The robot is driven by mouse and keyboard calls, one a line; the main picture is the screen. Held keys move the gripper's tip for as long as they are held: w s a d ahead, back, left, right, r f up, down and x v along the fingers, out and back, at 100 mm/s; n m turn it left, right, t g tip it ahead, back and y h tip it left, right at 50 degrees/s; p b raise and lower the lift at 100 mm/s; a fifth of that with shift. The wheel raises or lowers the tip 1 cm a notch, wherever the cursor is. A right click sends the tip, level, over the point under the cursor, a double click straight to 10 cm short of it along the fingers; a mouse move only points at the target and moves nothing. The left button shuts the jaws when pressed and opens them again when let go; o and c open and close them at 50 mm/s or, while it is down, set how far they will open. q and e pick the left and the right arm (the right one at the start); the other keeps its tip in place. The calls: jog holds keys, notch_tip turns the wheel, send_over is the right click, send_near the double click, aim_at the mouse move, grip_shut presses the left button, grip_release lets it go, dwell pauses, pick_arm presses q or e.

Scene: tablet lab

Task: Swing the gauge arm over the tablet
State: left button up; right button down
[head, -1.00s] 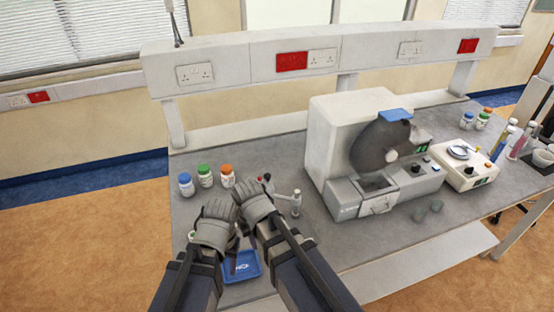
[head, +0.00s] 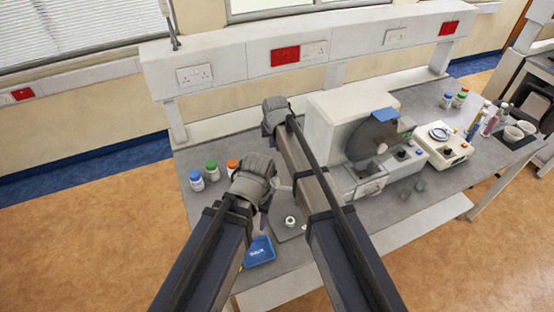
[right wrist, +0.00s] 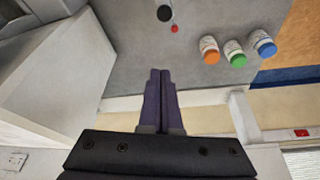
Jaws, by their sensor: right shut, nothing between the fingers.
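In the head view a small pale upright cylinder (head: 290,222), which looks like part of the gauge, stands on a grey plate between my arms. In the right wrist view a red knob (right wrist: 174,29) and a black round part (right wrist: 165,13) show beyond the fingertips; I cannot tell which part of the gauge they are. My right gripper (head: 275,112) is at the back of the bench, left of the white machine. Its fingers (right wrist: 160,73) are shut and empty, apart from the knob. I cannot make out a tablet.
A white machine (head: 320,128) stands right of my right gripper. Bottles with blue (head: 196,180), green (head: 212,171) and orange (head: 232,166) caps stand at left. A blue tray (head: 260,252) lies near the front edge. A balance (head: 455,150) stands farther right.

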jog(key=shift+f, duration=0.1)
notch_tip(320, 180, down, 10)
jog(key=b, duration=1)
jog(key=shift+s, duration=0.35)
jog(key=shift+w, duration=0.1)
jog(key=shift+s+a+n, duration=0.1)
jog(key=shift+s+n, duration=0.3)
